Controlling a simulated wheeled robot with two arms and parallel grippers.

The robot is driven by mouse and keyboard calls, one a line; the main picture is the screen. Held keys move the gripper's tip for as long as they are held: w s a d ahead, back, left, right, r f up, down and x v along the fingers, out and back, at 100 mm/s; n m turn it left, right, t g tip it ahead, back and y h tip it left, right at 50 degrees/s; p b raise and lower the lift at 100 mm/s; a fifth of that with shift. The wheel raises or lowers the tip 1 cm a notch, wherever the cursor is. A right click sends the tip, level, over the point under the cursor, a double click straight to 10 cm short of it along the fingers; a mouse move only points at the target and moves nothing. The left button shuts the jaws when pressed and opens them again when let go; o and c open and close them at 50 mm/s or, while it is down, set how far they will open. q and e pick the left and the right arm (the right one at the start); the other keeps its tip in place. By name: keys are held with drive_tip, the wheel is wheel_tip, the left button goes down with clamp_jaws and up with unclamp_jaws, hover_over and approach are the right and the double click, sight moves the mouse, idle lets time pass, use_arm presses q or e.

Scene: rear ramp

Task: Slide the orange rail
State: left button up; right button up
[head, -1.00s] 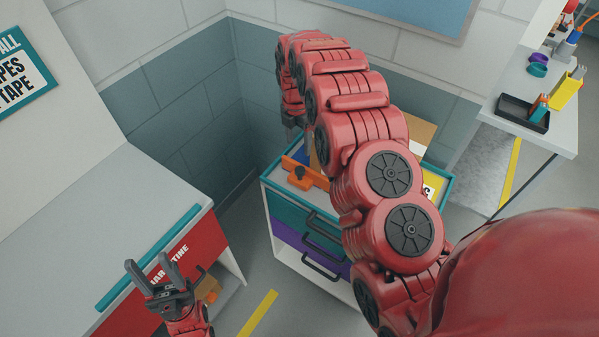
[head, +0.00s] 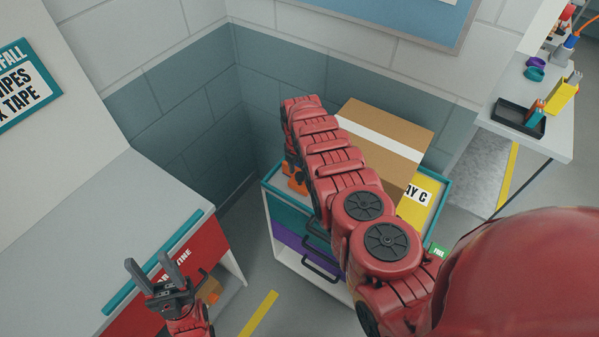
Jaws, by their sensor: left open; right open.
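The orange rail (head: 297,186) shows only in part at the left end of the drawer cabinet's top (head: 273,182); my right arm covers the rest. My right arm reaches over the cabinet and its hand points down at the rail. My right gripper (head: 289,170) is open and largely hidden behind my own arm, so I cannot tell if it touches the rail. My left gripper (head: 155,272) is open and empty, with its fingers up, in front of the red-fronted bench at the lower left.
A cardboard box (head: 385,140) and a yellow labelled item (head: 416,196) are on the cabinet's right side. The grey bench (head: 110,215) is at left. A table with a black tray (head: 517,118) stands at right. Walls close off the back corner.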

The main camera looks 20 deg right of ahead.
drive_tip(key=shift+f, duration=0.15)
drive_tip(key=shift+c, duration=0.4)
clamp_jaws()
idle(1.0)
